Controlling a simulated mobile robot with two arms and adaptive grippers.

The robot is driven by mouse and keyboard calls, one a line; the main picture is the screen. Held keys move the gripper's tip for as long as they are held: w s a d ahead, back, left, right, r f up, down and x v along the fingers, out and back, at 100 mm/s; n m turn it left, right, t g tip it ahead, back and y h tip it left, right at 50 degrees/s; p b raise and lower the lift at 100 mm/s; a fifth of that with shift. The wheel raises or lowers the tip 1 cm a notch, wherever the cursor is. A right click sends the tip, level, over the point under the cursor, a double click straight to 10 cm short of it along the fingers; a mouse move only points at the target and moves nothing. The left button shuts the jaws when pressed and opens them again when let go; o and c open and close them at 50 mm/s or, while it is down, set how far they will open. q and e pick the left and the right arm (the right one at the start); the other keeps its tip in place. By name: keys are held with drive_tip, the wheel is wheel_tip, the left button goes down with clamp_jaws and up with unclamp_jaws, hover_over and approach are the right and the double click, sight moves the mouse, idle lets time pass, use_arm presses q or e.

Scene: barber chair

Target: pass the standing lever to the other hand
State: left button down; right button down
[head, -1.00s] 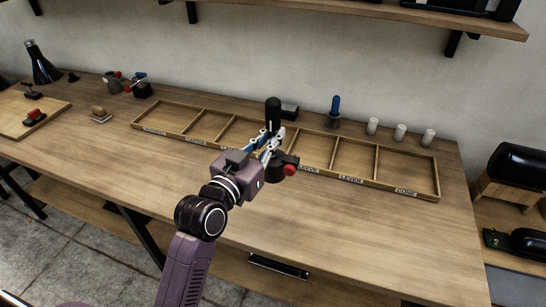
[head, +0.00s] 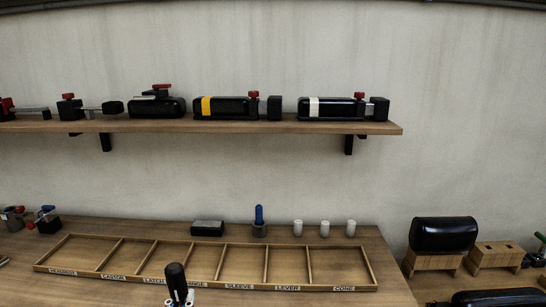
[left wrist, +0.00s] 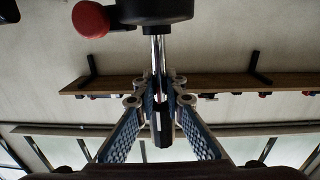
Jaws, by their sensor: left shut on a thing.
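The standing lever has a black upright grip (head: 176,277), which shows at the bottom of the head view in front of the labelled tray. My left gripper (head: 178,299) is mostly cut off by the bottom edge there. In the left wrist view, the left gripper (left wrist: 160,85) is shut on the lever's metal rod (left wrist: 158,52). The dark round base (left wrist: 152,12) with a red knob (left wrist: 90,19) is at the top of that view, and the black grip (left wrist: 162,125) lies between the fingers. My right gripper is in neither view.
A wooden tray (head: 207,286) with several labelled compartments lies on the table; those I see are empty. Behind it stand a dark box (head: 207,228), a blue-handled tool (head: 259,220) and white cylinders (head: 325,228). A wall shelf (head: 230,127) holds clamp-like devices.

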use_arm(q)
drive_tip(key=shift+n+y, duration=0.3)
drive_tip(key=shift+y, duration=0.3)
drive_tip(key=s, duration=0.1)
drive_tip(key=s+f, duration=0.1)
drive_tip(key=s, duration=0.3)
drive_tip(key=shift+s+a+f, duration=0.2)
drive_tip(key=shift+a+f, duration=0.15)
drive_tip(key=shift+f, duration=0.05)
